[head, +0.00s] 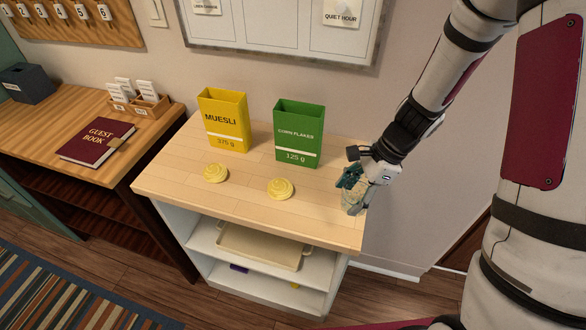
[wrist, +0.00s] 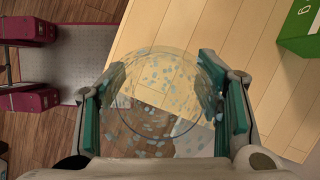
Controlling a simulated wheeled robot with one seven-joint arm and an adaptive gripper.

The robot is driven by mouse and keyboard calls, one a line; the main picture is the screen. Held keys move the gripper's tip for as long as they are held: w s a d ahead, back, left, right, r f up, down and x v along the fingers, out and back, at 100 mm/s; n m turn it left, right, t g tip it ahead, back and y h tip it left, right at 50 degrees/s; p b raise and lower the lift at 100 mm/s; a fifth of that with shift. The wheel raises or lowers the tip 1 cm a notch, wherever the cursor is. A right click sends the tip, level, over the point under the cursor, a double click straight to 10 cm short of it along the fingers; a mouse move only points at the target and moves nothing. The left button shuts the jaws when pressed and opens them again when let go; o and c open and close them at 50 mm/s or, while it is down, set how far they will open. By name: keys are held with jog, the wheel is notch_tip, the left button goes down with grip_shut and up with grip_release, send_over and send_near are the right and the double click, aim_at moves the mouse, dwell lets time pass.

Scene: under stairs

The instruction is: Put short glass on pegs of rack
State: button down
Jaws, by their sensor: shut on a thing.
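My gripper (head: 352,180) is at the right end of the light wooden counter, with its teal finger pads on either side of a short clear glass (head: 351,198). In the wrist view the glass (wrist: 160,105) is speckled with pale blue flecks, and its round rim faces the camera. The fingers (wrist: 165,110) are shut on it from left and right. The glass is at the counter's edge; whether it touches the counter cannot be told. I cannot make out a rack with pegs for glasses in either view.
The counter (head: 170,180) holds a yellow muesli box (head: 224,120), a green corn flakes box (head: 298,132) and two yellow coiled discs (head: 215,173) (head: 281,188). A beige tray (head: 262,247) is on the shelf below. A desk with a guest book (head: 97,141) stands left.

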jog(key=w+a, duration=0.2)
jog(key=a, duration=0.1)
jog(key=w+a, duration=0.3)
jog(key=w+a+f+p, duration=0.1)
jog(key=w+a, duration=0.1)
jog(key=w, duration=0.1)
jog(key=shift+w+a+f, duration=0.1)
jog(key=shift+w+a, duration=0.15)
jog(key=shift+a, duration=0.15)
jog(key=shift+w+a+f+p, duration=0.15)
jog(key=shift+f+p, duration=0.1)
jog(key=shift+f, duration=0.65)
jog(key=shift+w+a+f+p, duration=0.1)
jog(key=shift+f+p, duration=0.1)
jog(key=shift+f, duration=0.65)
jog(key=shift+f, duration=0.15)
jog(key=shift+c, duration=2.3)
grip_release()
jog(key=b+v, duration=0.1)
jog(key=v, duration=1.1)
jog(key=shift+r+b, duration=0.25)
jog(key=shift+b, duration=0.1)
